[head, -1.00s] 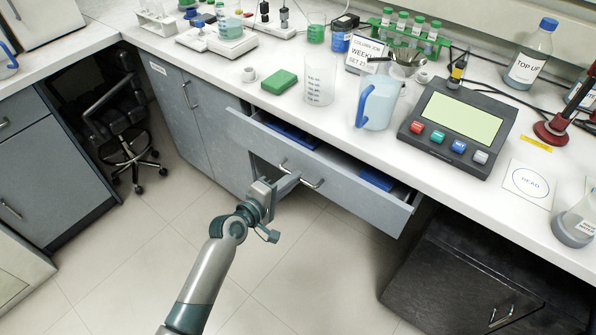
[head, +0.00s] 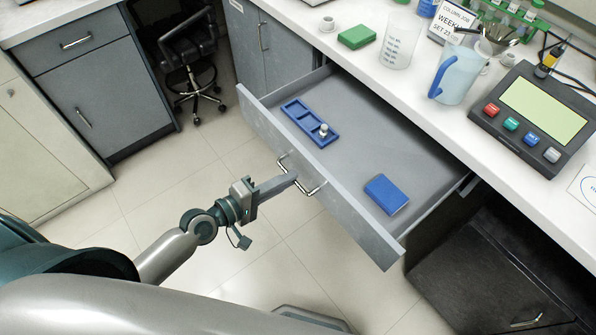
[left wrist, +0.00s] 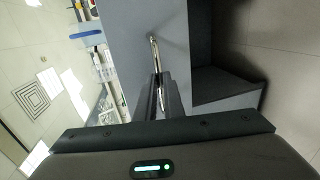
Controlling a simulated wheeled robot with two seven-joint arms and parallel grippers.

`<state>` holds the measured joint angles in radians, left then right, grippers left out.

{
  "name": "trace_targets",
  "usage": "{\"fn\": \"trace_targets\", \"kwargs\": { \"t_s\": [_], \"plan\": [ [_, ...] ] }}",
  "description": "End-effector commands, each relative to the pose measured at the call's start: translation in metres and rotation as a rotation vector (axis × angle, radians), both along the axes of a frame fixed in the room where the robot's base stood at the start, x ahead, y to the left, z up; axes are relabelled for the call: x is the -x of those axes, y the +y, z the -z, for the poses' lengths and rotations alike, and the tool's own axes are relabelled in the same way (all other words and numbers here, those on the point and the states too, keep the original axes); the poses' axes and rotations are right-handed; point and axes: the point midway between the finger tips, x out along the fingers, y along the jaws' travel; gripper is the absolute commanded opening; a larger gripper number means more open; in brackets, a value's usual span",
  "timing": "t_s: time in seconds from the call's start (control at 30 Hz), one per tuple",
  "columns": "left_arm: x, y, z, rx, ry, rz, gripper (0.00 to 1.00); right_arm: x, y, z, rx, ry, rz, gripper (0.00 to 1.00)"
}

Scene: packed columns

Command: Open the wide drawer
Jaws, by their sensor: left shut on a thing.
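The wide drawer (head: 350,208) under the white counter is pulled well out, with its grey inside showing. Its metal bar handle (head: 314,190) is on the front panel. The handle (left wrist: 154,55) also shows in the left wrist view, running down between the fingers of the left gripper (left wrist: 158,95). In the drawer lie a blue divided tray (head: 311,122) with a small light-coloured piece at its right end, and a blue box (head: 386,194). My right gripper is not in view.
On the counter (head: 400,92) above stand a green block (head: 357,37), a beaker (head: 400,40), a blue-handled jug (head: 457,72) and a device with coloured buttons (head: 535,115). A black cabinet (head: 490,275) is at lower right. A dark chair (head: 186,50) stands at the back left. The floor before the drawer is clear.

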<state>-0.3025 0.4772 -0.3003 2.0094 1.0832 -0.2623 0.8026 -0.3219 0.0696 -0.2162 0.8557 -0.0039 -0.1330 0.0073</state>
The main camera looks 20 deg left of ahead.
Motion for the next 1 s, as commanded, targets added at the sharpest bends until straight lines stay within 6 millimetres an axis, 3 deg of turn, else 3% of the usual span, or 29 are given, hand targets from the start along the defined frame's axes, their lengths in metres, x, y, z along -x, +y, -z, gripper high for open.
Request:
{"fn": "trace_targets", "kwargs": {
  "t_s": [0.43,0.5,0.53,1.0],
  "plan": [
    [0.0041,0.0029,0.0009,0.0,0.002,0.0,0.0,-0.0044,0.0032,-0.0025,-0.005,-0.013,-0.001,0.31],
    [0.004,0.0028,0.0008,0.0,0.001,0.0,0.25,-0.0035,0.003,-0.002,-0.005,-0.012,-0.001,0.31],
    [0.004,0.0028,0.0007,0.0,0.001,0.0,0.27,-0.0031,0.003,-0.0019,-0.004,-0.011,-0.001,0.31],
    [0.0043,0.0032,0.0002,0.0,0.0,0.0,0.27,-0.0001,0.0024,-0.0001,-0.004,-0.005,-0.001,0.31]
  ]
}}
